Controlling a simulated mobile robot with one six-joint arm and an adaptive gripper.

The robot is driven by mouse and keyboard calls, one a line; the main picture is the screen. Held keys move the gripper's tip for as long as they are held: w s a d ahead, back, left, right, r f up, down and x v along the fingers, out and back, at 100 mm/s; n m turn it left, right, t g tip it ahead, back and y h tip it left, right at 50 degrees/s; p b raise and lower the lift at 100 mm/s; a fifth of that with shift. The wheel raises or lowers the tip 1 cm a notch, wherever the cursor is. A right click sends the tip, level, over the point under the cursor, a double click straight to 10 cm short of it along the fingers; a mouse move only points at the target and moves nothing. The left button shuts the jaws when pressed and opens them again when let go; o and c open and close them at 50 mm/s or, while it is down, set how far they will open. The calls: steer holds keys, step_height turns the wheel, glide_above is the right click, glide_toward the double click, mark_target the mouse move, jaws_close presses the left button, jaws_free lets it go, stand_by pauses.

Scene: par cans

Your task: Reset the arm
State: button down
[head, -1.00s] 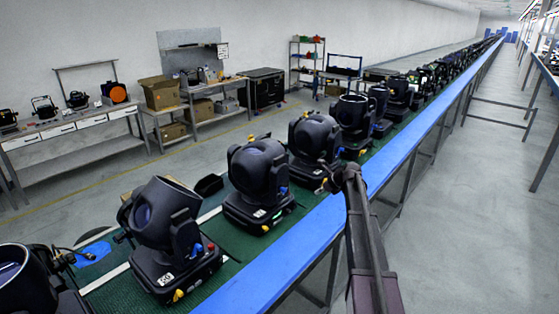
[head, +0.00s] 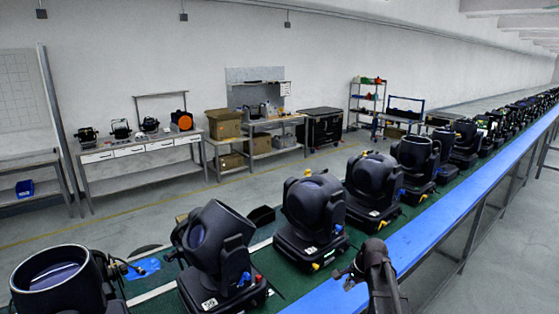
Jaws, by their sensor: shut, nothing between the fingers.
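My arm rises from the bottom of the head view, right of centre. My gripper (head: 345,277) is at its end, small and dark, over the blue edge of the conveyor line. It is shut with nothing in it. It appears in front of a black par can (head: 312,205) on the green belt, apart from it as far as I can tell. Another par can (head: 218,245) stands to the left, tilted open upward. A third (head: 55,280) is cut off at the bottom left.
Several more par cans (head: 373,180) line the conveyor into the distance at right. The blue rail (head: 430,235) runs along its near side. Workbenches (head: 140,147) with boxes (head: 223,124) and a shelf (head: 367,100) stand along the back wall. Open grey floor lies between.

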steer(key=s+a+f+n+g+h+b, duration=0.1)
steer(key=s+a+f+n, duration=0.1)
steer(key=s+n, duration=0.4)
steer(key=s+a+f+n+g+h+b, duration=0.1)
steer(key=s+a+f+n+h, duration=0.1)
steer(key=s+n, duration=0.5)
steer(key=s+a, duration=0.1)
steer(key=s, duration=0.4)
steer(key=shift+s+a+g, duration=0.15)
steer(key=shift+s+g, duration=0.15)
steer(key=shift+s, duration=0.1)
